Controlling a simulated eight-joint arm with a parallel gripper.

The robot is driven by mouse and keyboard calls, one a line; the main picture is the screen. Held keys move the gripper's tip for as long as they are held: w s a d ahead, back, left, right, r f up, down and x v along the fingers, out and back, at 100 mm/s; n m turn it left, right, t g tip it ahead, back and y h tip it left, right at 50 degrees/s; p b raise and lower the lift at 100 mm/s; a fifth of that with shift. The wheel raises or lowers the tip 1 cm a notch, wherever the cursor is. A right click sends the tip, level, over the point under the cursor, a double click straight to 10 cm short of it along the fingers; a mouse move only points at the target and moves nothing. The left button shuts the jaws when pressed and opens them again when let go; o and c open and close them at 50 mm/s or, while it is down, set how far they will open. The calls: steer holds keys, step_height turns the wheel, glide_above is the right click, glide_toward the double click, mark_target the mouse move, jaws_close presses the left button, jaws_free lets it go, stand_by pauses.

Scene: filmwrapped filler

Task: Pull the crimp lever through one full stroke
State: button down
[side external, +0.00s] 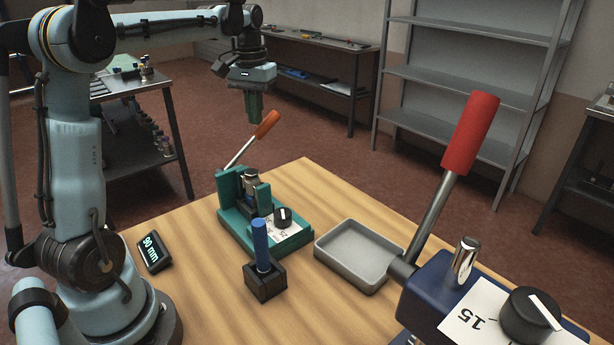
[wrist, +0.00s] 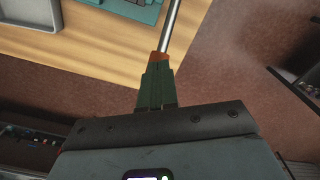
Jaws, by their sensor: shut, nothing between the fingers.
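A green crimp press (side external: 240,215) stands on the wooden table, with a dial and white scale card on its front. Its lever (side external: 240,152) slants up to the right and ends in an orange grip (side external: 267,124). My gripper (side external: 255,118) points down above the press, close to the orange grip, shut and empty. In the wrist view the fingers (wrist: 157,80) line up with the orange grip (wrist: 160,65), which shows just past their tips. I cannot tell whether they touch. A second, dark blue press (side external: 440,290) with a red-gripped lever (side external: 470,130) stands at the front right.
A grey tray (side external: 318,247) sits right of the green press. A black block (side external: 265,286) holding a blue rod (side external: 260,240) stands in front of it. A small display (side external: 153,252) reads "90 mm". Bare tabletop lies at the left and front. Shelves (side external: 460,90) stand behind.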

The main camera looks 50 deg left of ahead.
mark_target(265, 119)
steer(key=shift+w+f, duration=0.1)
steer(key=shift+w+f, duration=0.75)
steer(key=shift+w+f, duration=0.35)
steer(key=shift+f, duration=0.15)
steer(key=shift+w+f, duration=0.2)
steer(key=shift+f, duration=0.15)
steer(key=shift+w+f, duration=0.5)
steer(key=shift+f, duration=0.45)
